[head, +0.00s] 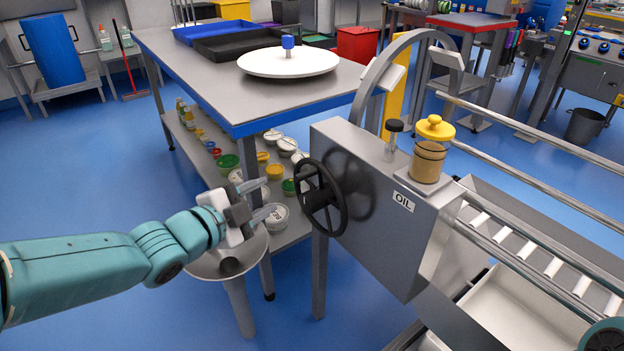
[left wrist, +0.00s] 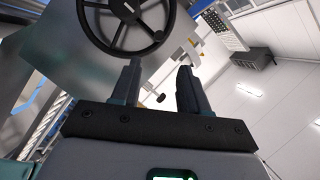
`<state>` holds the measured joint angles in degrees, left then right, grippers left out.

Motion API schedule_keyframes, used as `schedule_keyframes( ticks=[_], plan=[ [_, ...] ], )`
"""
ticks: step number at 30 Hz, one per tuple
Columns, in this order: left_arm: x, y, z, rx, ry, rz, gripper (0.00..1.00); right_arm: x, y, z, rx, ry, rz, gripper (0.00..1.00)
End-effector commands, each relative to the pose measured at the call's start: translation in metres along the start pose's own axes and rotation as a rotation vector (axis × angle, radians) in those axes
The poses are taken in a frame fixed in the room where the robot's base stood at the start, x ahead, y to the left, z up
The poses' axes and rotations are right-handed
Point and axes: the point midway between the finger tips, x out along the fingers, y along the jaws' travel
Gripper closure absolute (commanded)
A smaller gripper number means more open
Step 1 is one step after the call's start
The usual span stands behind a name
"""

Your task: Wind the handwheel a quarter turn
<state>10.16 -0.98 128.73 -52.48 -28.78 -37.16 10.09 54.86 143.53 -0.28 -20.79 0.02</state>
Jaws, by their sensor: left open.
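The handwheel (head: 321,197) is a black spoked wheel on the left face of a grey metal housing (head: 375,200) in the head view. It also shows at the top of the left wrist view (left wrist: 125,22), ahead of the fingers, with a small knob on its face. My left gripper (head: 268,200) is open and empty, just left of the wheel and apart from it. Its two fingers point toward the wheel, and they also show in the left wrist view (left wrist: 160,88). My right gripper is not in view; only a bit of teal shows at the lower right corner.
A workbench (head: 185,65) with a white round disc (head: 288,62) stands behind. Its lower shelf holds several tubs. A grey stool-like stand (head: 225,265) is below my left gripper. A roller conveyor (head: 540,255) and rails extend right. An amber oil cup (head: 428,162) tops the housing.

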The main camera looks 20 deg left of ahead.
Motion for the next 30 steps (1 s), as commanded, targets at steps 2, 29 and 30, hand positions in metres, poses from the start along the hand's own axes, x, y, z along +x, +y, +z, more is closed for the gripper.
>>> schedule_keyframes(
  ticks=[2, 29, 30],
  plan=[
    [0.008, 0.003, 0.001, 0.000, 0.001, 0.003, 0.56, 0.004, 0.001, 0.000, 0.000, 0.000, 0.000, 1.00],
    [0.168, 0.000, 0.000, 0.000, 0.002, 0.004, 0.56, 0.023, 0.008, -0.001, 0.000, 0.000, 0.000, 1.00],
    [0.169, 0.000, 0.000, 0.000, 0.002, 0.004, 0.56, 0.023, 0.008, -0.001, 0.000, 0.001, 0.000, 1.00]
  ],
)
